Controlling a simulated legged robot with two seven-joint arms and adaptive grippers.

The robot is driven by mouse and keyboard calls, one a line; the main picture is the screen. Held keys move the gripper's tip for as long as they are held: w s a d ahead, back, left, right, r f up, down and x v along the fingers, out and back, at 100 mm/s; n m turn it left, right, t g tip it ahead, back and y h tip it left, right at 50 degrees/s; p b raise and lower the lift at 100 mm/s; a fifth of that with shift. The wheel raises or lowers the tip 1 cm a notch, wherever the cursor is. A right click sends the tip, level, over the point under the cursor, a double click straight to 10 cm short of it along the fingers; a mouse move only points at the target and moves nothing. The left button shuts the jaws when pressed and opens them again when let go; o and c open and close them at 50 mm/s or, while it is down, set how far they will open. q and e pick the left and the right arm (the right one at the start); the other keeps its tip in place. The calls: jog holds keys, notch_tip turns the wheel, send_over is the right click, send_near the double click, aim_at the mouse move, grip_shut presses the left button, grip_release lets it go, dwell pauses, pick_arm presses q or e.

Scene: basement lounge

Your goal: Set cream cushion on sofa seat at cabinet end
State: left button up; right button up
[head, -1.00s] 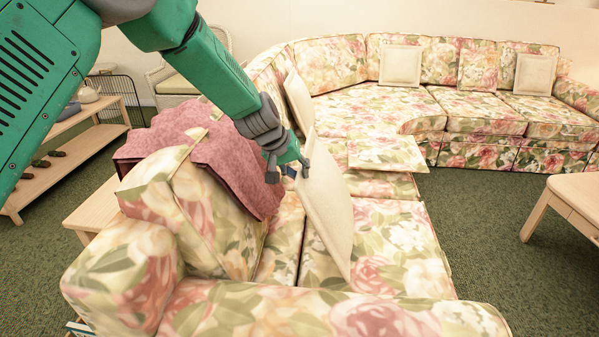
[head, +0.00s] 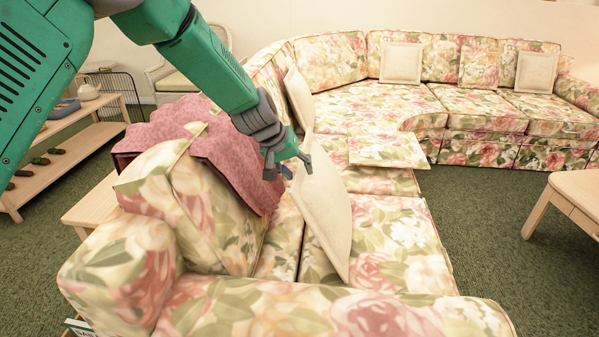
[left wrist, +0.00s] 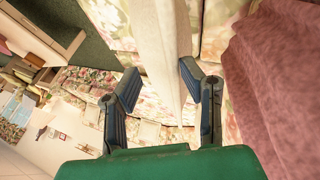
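The cream cushion (head: 328,215) stands tilted on the near seat of the floral sofa (head: 385,215), its lower corner touching the seat. My left gripper (head: 288,168) is at its upper edge, with one finger on each side. In the left wrist view the cream cushion (left wrist: 165,45) runs between the spread fingers of the left gripper (left wrist: 160,72). The head view shows a gap between the left finger and the cushion edge; contact at the other finger is unclear. My right gripper is out of view.
A pink throw (head: 215,150) drapes over the sofa back beside the gripper. Another cream cushion (head: 299,98) leans just behind. A wooden shelf unit (head: 75,150) stands left, and a wooden table (head: 575,200) right. The front seat surface is mostly clear.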

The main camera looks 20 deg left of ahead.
pick_arm(q)
jog(key=v, duration=1.1)
jog(key=shift+w, duration=0.1)
dwell(0.4)
